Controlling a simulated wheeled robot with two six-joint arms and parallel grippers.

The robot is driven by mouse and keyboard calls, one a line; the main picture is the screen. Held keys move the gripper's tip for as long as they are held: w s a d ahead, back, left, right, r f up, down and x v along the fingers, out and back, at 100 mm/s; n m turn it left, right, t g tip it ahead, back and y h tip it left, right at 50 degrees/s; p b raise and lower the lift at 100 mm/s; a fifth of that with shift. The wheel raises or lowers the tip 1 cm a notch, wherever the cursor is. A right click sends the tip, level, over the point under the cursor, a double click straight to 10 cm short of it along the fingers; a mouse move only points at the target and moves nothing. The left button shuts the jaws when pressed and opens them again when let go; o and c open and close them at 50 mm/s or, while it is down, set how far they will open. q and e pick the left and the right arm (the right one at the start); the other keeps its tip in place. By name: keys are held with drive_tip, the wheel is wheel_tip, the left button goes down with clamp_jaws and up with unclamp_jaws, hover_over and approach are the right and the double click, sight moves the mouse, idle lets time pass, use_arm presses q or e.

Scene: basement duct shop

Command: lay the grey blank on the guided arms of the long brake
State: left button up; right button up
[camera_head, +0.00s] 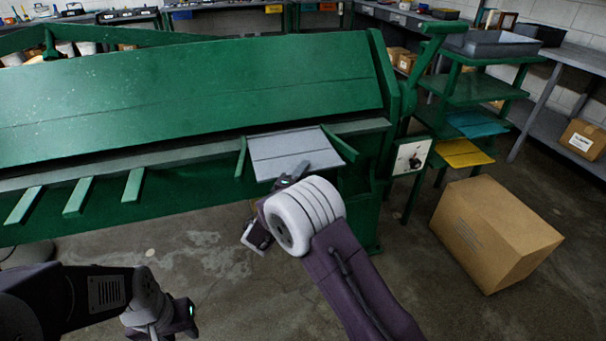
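The grey blank (293,148) is a flat rectangular sheet with a dark line across it. It lies at the right end of the long green brake (190,92), between two of its short green guided arms, the left one (241,158) and the right one (340,146). Its back edge is at the brake's grey bed. My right gripper (291,177) is at the blank's front edge; my wrist hides part of it, so I cannot tell whether its fingers grip the sheet. My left gripper (178,318) is low at left, away from the brake, its fingers unclear.
Several more green arms (77,197) stick out from the brake at left. A cardboard box (494,232) stands on the floor at right. A green shelf rack (478,88) with yellow and blue sheets stands behind it. The concrete floor (215,250) before the brake is clear.

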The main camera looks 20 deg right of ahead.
wheel_tip(320, 180, up, 2)
drive_tip(key=p, duration=0.2)
drive_tip(key=shift+r+p, duration=0.15)
drive_tip(key=shift+p, duration=0.2)
drive_tip(key=v, duration=1.2)
drive_tip(key=s+d+f+m+g+y, duration=0.1)
drive_tip(key=s+d+f+m+g, duration=0.2)
drive_tip(key=s+d+f+g, duration=0.35)
drive_tip(key=s+d+f+m+g, duration=0.2)
drive_tip(key=s+d+f+g, duration=0.1)
drive_tip(key=s+d+g, duration=0.5)
drive_tip(key=s+a+f+m+t+y, duration=0.1)
drive_tip(key=s+a+m+y, duration=0.4)
drive_tip(key=y, duration=0.5)
drive_tip(key=shift+s+a+f+m, duration=0.3)
drive_tip(key=shift+s+a+f, duration=0.4)
drive_tip(key=shift+s+a, duration=0.3)
